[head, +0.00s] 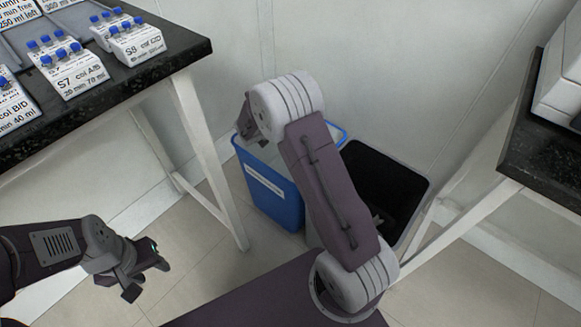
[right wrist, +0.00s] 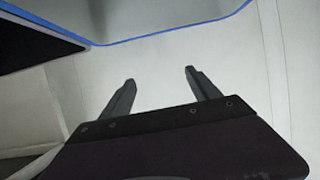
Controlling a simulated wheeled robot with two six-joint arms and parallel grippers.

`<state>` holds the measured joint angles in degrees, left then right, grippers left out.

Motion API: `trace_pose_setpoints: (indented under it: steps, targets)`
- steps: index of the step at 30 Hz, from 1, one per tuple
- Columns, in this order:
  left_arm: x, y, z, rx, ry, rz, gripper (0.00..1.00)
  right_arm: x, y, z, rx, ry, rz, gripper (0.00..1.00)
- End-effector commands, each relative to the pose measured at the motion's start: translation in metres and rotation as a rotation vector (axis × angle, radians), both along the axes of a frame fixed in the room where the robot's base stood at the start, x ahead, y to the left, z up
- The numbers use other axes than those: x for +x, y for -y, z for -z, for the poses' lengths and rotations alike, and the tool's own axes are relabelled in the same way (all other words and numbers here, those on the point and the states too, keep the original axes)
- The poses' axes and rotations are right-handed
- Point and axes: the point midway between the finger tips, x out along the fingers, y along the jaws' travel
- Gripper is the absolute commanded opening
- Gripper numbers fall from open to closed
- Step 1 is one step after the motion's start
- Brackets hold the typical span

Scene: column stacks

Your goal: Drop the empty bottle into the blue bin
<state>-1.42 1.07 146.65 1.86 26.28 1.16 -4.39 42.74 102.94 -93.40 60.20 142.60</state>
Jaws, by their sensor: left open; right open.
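The blue bin (head: 275,200) stands on the floor with a white label on its front; my right arm covers part of it. Its blue rim also shows at the top of the right wrist view (right wrist: 180,32). My right gripper (right wrist: 160,76) is open, with nothing between its fingers, close to the bin's rim. In the head view it is mostly hidden behind my right arm. My left gripper (head: 148,279) is open and empty above the floor at lower left. I cannot make out a separate empty bottle in either view.
Another dark table (head: 545,150) stands at right. Floor at lower left is clear.

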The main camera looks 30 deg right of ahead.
Motion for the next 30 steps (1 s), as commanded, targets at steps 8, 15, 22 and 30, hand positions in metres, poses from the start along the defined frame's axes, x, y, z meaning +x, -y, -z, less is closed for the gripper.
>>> trace_pose_setpoints:
  steps: [8,15,22,30]
  targets:
    - [0.000,0.000,-0.018,0.000,-0.001,0.000,0.44,-0.064,0.032,-0.043,0.000,-0.001,0.003,0.71]
    - [0.000,0.000,-0.021,0.000,-0.001,0.000,0.44,-0.090,0.045,-0.058,0.001,-0.002,0.001,0.71]
    - [0.000,0.000,-0.021,0.000,-0.001,0.000,0.44,-0.093,0.046,-0.059,0.001,-0.002,0.001,0.71]
    - [0.000,0.000,-0.021,0.000,-0.001,0.000,0.44,-0.093,0.046,-0.059,0.001,-0.002,0.001,0.71]
